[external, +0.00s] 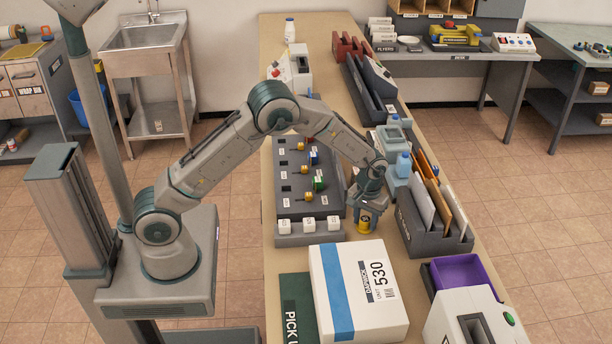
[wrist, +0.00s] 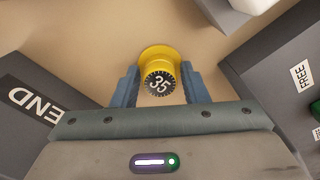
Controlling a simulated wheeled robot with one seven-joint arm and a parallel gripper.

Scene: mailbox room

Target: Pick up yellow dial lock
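The yellow dial lock (external: 364,227) is at my gripper's fingertips, over the counter between the grey panel and the sorter. In the wrist view the lock (wrist: 159,57) has a round yellow body and a black-edged dial reading 35, facing the camera. My gripper (external: 368,217) points down at it. In the wrist view the blue fingers of my gripper (wrist: 160,82) stand on both sides of the lock, very close to it. I cannot tell whether they touch it, or whether the lock rests on the counter.
A white parcel marked 530 (external: 360,290) lies just in front. A grey panel with coloured locks (external: 299,208) stands to the left, with several white blocks at its front. A grey sorter with envelopes (external: 430,240) stands close on the right, and a purple tray (external: 462,272) beyond the parcel.

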